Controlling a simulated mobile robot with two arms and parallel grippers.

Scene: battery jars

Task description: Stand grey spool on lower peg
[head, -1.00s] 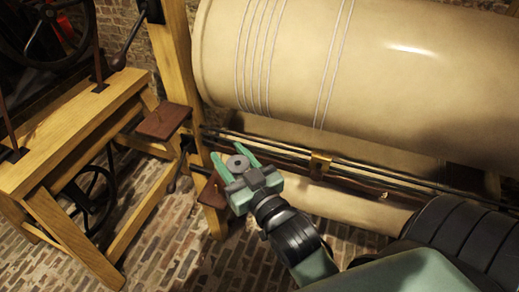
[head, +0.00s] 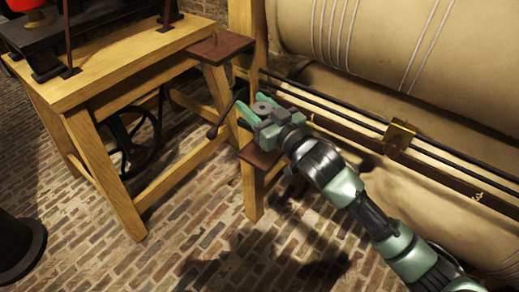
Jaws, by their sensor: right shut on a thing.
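My right gripper (head: 251,100) is shut on the grey spool (head: 264,107), a small round piece with a hole in its top, between the green fingers. The gripper holds it above the lower brown shelf (head: 259,157) on the wooden post. That shelf is partly covered by my gripper and wrist, and I cannot make out the lower peg. The upper brown shelf (head: 220,48) is farther back and to the left, with a thin upright peg (head: 216,37) on it. My left gripper is not in view.
A wooden bench frame (head: 130,65) with black ironwork stands at left. A large tan drum (head: 400,50) and dark horizontal rods fill the right side. A dark lever (head: 224,118) sticks out near the gripper's left. Open brick floor (head: 170,245) lies in front.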

